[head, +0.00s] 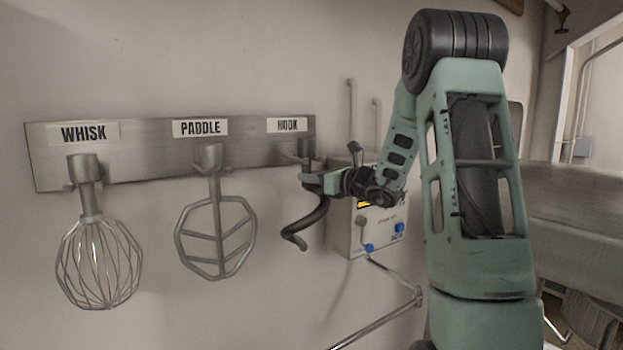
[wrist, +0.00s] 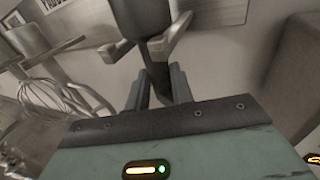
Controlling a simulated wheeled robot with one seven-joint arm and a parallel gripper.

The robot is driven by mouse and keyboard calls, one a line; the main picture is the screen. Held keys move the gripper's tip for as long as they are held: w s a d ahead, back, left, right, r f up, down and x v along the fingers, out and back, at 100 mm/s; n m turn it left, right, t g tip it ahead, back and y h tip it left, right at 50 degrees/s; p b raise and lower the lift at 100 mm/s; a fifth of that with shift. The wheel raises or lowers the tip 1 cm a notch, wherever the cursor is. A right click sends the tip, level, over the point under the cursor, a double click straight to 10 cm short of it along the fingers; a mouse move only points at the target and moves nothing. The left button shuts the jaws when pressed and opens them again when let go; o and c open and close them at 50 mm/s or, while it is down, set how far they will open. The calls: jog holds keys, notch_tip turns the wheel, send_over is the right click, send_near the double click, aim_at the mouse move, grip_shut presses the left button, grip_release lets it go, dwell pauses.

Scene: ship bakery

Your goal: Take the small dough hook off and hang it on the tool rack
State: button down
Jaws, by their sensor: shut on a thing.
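The dark curved dough hook (head: 307,228) hangs below my gripper (head: 318,182) in the head view, under the HOOK label of the tool rack (head: 139,135). My gripper's fingers (wrist: 158,88) are shut on the hook's shank (wrist: 158,75). In the wrist view, the wider dark top of the hook (wrist: 142,18) sits between two metal prongs of the rack's holder (wrist: 175,38). I cannot tell whether its weight rests on the prongs. The hook's curved part is hidden in the wrist view.
The whisk (head: 100,262) and the paddle (head: 216,228) hang on the rack to the left. A control box (head: 345,240) with blue knobs is on the wall just right of the hook, behind my arm. A metal rail (head: 375,322) runs below it. Open air lies below the hook.

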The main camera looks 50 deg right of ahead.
dwell(0.3)
jog(key=c, duration=1.1)
grip_release()
jog(key=shift+f, duration=0.15)
jog(key=shift+s, duration=0.1)
jog(key=shift+s+d+r+b, duration=0.1)
jog(key=shift+s+d+b, duration=0.2)
jog(key=shift+s+b, duration=1.7)
jog(key=shift+s+d+r+b, duration=0.1)
jog(key=shift+s+d+b, duration=0.25)
jog(key=shift+s, duration=3.35)
jog(key=shift+s+d+r+b, duration=0.1)
jog(key=shift+s+d+b, duration=0.2)
jog(key=shift+s+b, duration=1.7)
jog(key=shift+s+p, duration=0.85)
jog(key=shift+p, duration=0.05)
